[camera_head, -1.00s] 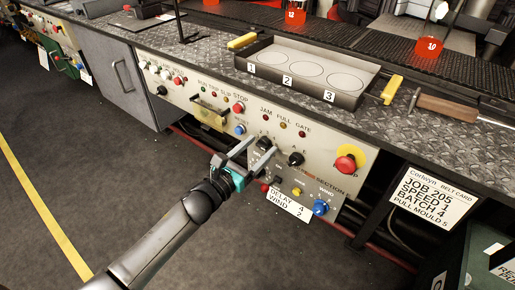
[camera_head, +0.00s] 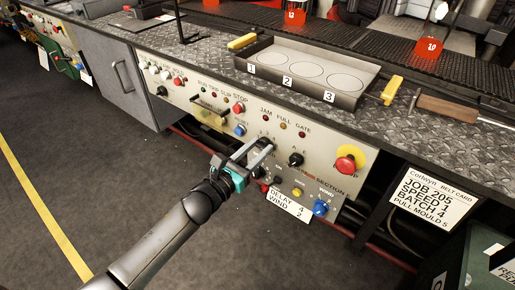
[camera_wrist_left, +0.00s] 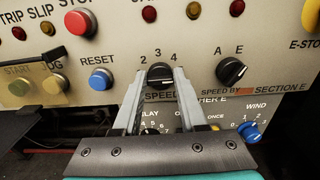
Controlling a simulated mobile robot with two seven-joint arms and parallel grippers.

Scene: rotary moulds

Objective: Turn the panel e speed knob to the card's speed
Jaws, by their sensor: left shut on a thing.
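The black speed knob (camera_head: 266,143) is on the pale front panel, left of a second black knob. In the left wrist view the speed knob (camera_wrist_left: 160,75) has the numbers 2, 3 and 4 above it; the fingers hide its sides and any lower-left number. Which number it points to is not clear. My left gripper (camera_head: 262,150) is shut on this knob, one finger on each side (camera_wrist_left: 160,84). The belt card (camera_head: 434,196) to the right reads job 205, speed 1, batch 4, pull mould 5. My right gripper is out of view.
The A–E selector (camera_wrist_left: 232,70) is close to the right of the held knob. The blue reset button (camera_wrist_left: 101,79) is to the left. The blue wind knob (camera_wrist_left: 250,132) and a yellow button (camera_head: 297,192) are below. The red emergency stop (camera_head: 346,164) is further right.

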